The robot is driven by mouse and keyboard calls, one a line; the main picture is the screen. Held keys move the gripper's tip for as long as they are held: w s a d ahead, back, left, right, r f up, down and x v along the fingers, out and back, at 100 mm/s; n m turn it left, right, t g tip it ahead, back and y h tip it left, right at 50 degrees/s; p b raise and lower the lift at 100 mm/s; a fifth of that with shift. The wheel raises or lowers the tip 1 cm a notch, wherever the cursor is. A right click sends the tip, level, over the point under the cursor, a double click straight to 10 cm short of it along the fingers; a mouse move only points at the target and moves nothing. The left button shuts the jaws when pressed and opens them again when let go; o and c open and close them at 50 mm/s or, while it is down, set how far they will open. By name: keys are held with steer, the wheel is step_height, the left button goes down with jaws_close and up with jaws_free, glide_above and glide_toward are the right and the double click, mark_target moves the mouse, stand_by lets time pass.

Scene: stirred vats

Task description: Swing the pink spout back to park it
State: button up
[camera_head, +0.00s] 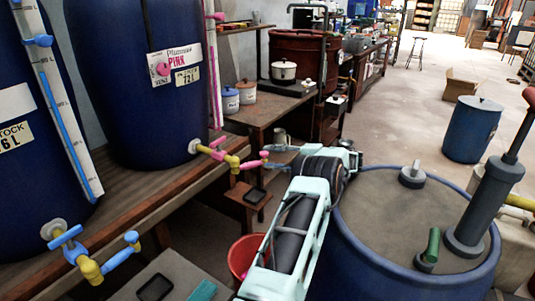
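The pink spout (251,164) sticks out to the right from a yellow tap body (229,160) low on the blue vat labelled PINK (120,110). A pink handle (217,142) sits above that tap. My gripper (268,157) is at the spout's outer end, coming from the right. Its two grey fingers show apart, one above the other, with the pink end at their tips. I cannot tell whether they touch it. My wrist and arm hide what lies behind them.
A small shelf with a dark pad (255,194) stands below the spout. A blue-spouted tap (90,262) is on the left vat. A red bucket (241,254) is under my arm. A lidded blue vat (385,225) stands close on the right. Open floor lies farther back.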

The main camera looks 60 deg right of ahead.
steer(key=shift+s+a+r+p, duration=0.15)
steer(key=shift+s+p, duration=0.25)
steer(key=shift+s, duration=0.65)
steer(key=shift+r+p, duration=0.1)
steer(key=shift+p, duration=0.25)
steer(key=shift+c, duration=0.5)
